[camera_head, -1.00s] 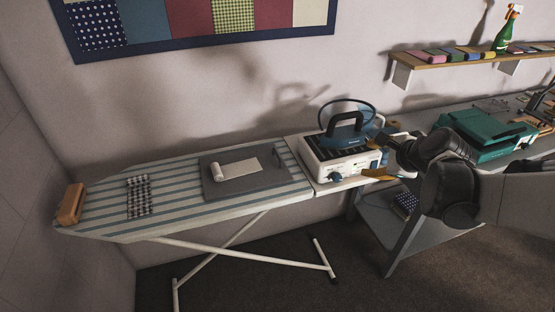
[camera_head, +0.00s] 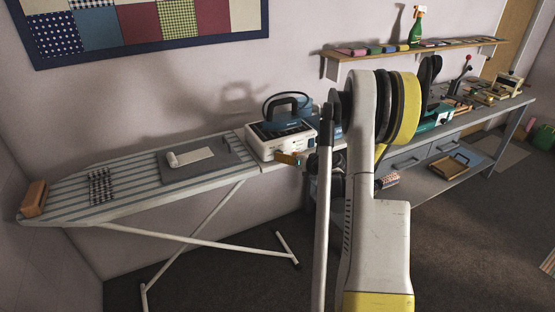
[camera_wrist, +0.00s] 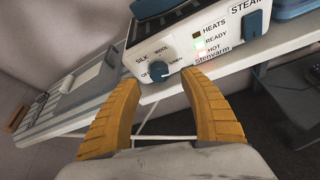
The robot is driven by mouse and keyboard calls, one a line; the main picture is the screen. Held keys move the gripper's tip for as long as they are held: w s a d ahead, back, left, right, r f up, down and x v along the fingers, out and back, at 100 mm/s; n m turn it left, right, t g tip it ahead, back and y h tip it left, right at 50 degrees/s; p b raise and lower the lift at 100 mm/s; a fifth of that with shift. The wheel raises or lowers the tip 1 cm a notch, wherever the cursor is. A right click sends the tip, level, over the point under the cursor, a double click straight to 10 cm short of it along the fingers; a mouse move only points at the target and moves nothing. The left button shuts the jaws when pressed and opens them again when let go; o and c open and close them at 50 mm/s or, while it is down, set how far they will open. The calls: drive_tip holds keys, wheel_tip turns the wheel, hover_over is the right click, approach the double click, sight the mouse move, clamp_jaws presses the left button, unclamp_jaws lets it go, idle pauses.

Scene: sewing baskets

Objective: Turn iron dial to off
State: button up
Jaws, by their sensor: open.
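The white iron station (camera_head: 284,143) stands at the right end of the ironing board, with the blue iron (camera_head: 285,108) resting on top. In the wrist view the blue-grey dial (camera_wrist: 157,70) sits on the station's front face, ringed by labels including OFF, SILK and WOOL. I cannot tell exactly which label its pointer faces. In the head view my gripper (camera_head: 289,159) is at the station's front, and the dial is not clear.
The striped ironing board (camera_head: 95,207) extends left, bearing a grey mat (camera_head: 215,170) with a cloth roll and a wooden block (camera_head: 33,198). A workbench (camera_head: 460,140) with a green case stands to the right. A shelf (camera_head: 410,50) is above. Floor in front is open.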

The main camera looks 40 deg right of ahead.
drive_tip(key=b+x, duration=0.1)
drive_tip(key=x, duration=0.4)
drive_tip(key=shift+s, duration=0.1)
drive_tip(key=shift+c, duration=0.6)
clamp_jaws()
drive_tip(key=shift+a, duration=0.1)
drive_tip(key=n+h, duration=0.1)
drive_tip(key=n, duration=0.1)
drive_tip(key=n+h+b, duration=0.1)
drive_tip(key=n, duration=0.1)
drive_tip(key=shift+a+g+h, duration=0.1)
drive_tip(key=shift+g+h, duration=0.3)
drive_tip(key=n+h+b, duration=0.2)
drive_tip(key=n, duration=0.2)
drive_tip(key=shift+h, duration=0.4)
drive_tip(key=shift+n, duration=0.3)
